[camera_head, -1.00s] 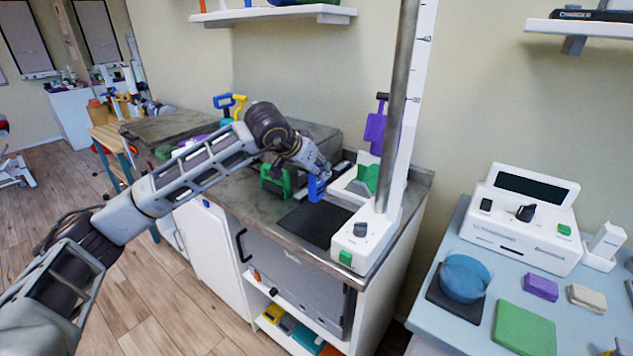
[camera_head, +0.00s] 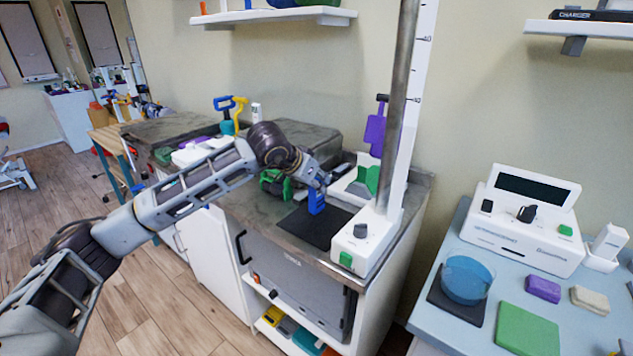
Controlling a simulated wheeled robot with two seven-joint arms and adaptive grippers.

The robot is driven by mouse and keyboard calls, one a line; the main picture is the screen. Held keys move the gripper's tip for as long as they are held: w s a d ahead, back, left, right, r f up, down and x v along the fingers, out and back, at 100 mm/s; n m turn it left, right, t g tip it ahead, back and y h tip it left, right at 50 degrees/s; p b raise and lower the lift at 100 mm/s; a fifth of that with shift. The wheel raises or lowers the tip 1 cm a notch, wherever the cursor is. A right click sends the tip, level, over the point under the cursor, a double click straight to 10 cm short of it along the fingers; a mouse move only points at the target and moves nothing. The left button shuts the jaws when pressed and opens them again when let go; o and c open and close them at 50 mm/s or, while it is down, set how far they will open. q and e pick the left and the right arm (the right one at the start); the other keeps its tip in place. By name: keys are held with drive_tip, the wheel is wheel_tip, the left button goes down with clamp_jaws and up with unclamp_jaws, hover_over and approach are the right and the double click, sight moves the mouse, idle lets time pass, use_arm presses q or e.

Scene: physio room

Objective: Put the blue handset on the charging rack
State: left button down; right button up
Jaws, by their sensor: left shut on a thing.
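The blue handset (camera_head: 316,203) is upright at the back edge of the dark mat on the counter. My left gripper (camera_head: 318,187) reaches it from above and is shut on its upper part. I cannot tell whether the handset's lower end touches the mat. A black unit lettered CHARGER (camera_head: 580,15) lies on the wall shelf at the upper right; whether it is the charging rack is not clear. My right gripper is not in view.
The dark mat (camera_head: 312,232) is otherwise bare. A green object (camera_head: 274,183) stands left of the handset. A white holder with a green block (camera_head: 366,179) and a tall scale column (camera_head: 398,110) stand right. The blue side table (camera_head: 430,327) holds a console (camera_head: 524,222) and a bowl (camera_head: 466,277).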

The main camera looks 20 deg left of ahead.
use_arm(q)
drive_tip(key=shift+f, duration=0.1)
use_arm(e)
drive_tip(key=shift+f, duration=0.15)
use_arm(q)
drive_tip(key=c, duration=1.2)
unclamp_jaws()
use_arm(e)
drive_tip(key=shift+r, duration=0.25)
use_arm(q)
drive_tip(key=shift+s+r, duration=0.1)
drive_tip(key=shift+r, duration=0.2)
drive_tip(key=p+v, duration=0.1)
drive_tip(key=v, duration=1)
drive_tip(key=shift+s+r, duration=0.2)
drive_tip(key=shift+s, duration=0.05)
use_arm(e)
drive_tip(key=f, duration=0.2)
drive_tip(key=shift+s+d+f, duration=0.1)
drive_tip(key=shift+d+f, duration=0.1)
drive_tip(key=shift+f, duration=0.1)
